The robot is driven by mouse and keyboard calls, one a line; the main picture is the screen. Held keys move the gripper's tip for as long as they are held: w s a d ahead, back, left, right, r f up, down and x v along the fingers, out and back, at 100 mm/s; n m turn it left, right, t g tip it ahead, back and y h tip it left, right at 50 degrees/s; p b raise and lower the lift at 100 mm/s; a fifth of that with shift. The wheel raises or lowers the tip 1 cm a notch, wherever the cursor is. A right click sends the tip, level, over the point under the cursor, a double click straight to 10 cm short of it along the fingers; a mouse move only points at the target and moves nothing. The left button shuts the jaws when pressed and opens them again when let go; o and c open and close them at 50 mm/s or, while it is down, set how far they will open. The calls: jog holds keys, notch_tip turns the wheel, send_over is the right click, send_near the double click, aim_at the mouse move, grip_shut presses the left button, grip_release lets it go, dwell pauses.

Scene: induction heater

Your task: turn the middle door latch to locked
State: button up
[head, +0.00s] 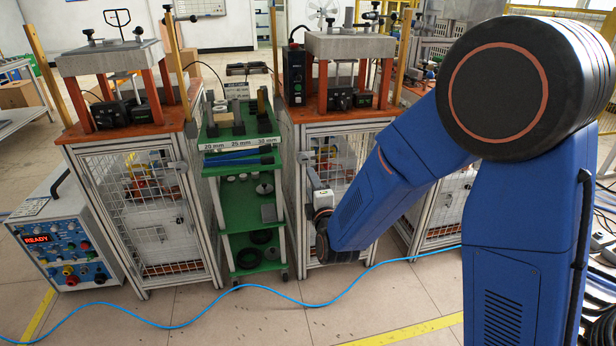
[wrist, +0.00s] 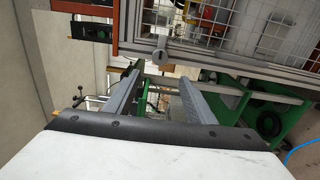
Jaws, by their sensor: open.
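The middle cabinet's mesh door (head: 345,190) is behind my forearm and partly hidden by it. In the wrist view, which is turned sideways, the grey door latch (wrist: 161,50) lies across the door frame, with a round end towards my gripper. My gripper (wrist: 160,77) is open and empty. Its two fingers point at the area of the latch, which shows just beyond and between the tips; I see no contact. In the head view my wrist (head: 322,210) is at the left edge of the middle door, and the latch is small and unclear there.
A green tool cart (head: 238,205) stands close to the left of the middle cabinet. The left cabinet (head: 145,215) and a control box reading READY (head: 62,243) stand further left. A blue cable (head: 190,322) crosses the floor. The floor in front is otherwise mostly clear.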

jog(key=shift+v, duration=2)
jog(key=shift+d, duration=0.1)
jog(key=s+d+r+m+g+h, duration=0.1)
jog(key=s+d+r+m+g, duration=0.1)
jog(key=s+d+m, duration=0.3)
jog(key=s+d+r+m+g, duration=0.1)
jog(key=d+m+g, duration=0.1)
jog(key=d, duration=0.4)
jog(key=s+d+r+m+g+h, duration=0.1)
jog(key=s+d+r+m+g, duration=0.1)
jog(key=s+d+m+g, duration=0.3)
jog(key=s+d+m+g+h, duration=0.1)
jog(key=s+d+m, duration=0.3)
jog(key=s+d, duration=0.3)
jog(key=s+d+m+g+h, duration=0.2)
jog(key=s+d+m, duration=0.3)
jog(key=s, duration=1.1)
jog(key=d, duration=0.3)
jog(key=shift+f+g, duration=0.2)
jog(key=shift+g, duration=0.1)
